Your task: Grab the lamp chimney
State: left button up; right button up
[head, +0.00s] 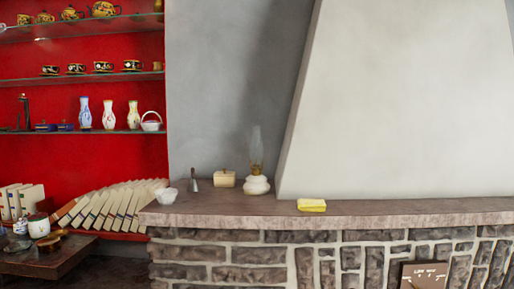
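The lamp chimney (256,146) is a clear, slender glass tube standing upright on an oil lamp. The lamp has a brass collar and a round white base (257,186). It stands on the stone mantel ledge (400,212), left of the pale sloping chimney hood. The glass is faint against the grey wall. Neither of my grippers shows in the head view.
On the ledge are a white bowl (167,195), a small grey bell (192,181), a cream box (225,179) and a folded yellow cloth (311,205). Leaning books (115,207) and red-backed glass shelves (85,131) with teapots, cups and vases are at left. The right ledge is clear.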

aim_at(256, 152)
jog(key=i+l+z, duration=0.2)
jog(key=l, duration=0.3)
jog(key=i+l+z, duration=0.2)
jog(key=l, duration=0.25)
jog(key=i+l+z, duration=0.2)
jog(key=l, duration=0.2)
